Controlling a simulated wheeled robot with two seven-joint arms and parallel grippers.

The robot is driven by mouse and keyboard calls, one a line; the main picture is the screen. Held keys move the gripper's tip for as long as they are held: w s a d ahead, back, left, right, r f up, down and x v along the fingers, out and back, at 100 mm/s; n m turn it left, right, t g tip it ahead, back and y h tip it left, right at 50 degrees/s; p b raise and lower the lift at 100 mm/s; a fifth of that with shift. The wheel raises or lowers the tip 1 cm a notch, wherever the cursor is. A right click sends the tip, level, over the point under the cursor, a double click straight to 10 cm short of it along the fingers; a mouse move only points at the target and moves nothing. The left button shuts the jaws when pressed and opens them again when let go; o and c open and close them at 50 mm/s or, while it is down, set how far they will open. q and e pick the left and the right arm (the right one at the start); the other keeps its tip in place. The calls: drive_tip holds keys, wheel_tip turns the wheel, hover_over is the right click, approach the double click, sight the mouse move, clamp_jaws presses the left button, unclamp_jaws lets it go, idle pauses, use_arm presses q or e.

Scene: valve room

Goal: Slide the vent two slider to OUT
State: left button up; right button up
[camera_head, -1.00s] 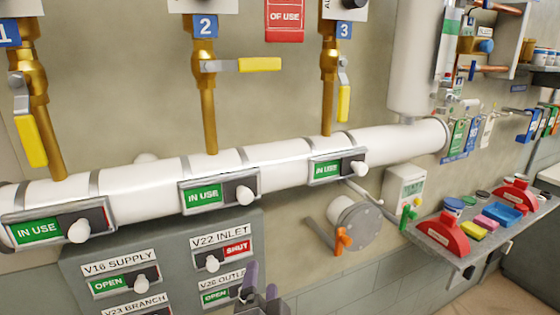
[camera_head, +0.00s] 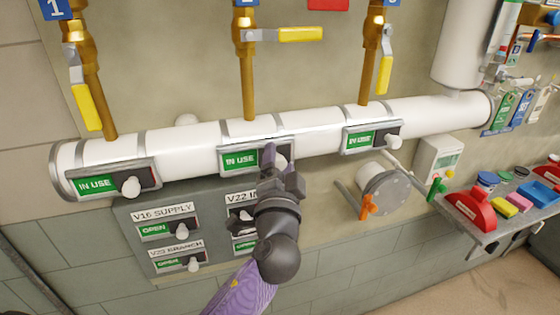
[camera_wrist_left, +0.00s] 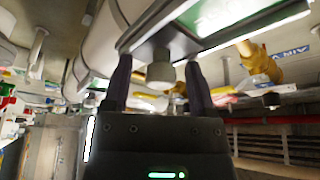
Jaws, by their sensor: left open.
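The vent two slider plate (camera_head: 240,160) is on the white pipe below the blue 2 sign, and shows a green IN USE field at its left. Its pale round knob (camera_head: 281,161) is at the right end of the plate, partly hidden by my gripper. My left gripper (camera_head: 280,170) is open at the knob. In the left wrist view the knob (camera_wrist_left: 160,72) shows between the two dark fingers (camera_wrist_left: 158,88), with a gap on each side. The plate (camera_wrist_left: 240,22) is behind it. My right gripper is not in view.
Similar IN USE sliders sit left (camera_head: 95,184) and right (camera_head: 362,139) on the pipe (camera_head: 190,150). A grey panel (camera_head: 190,212) with smaller sliders is below, partly hidden by my arm. A flanged disc (camera_head: 388,192) and a shelf (camera_head: 470,228) are at the right.

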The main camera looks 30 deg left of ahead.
use_arm(q)
clamp_jaws()
idle(1.3)
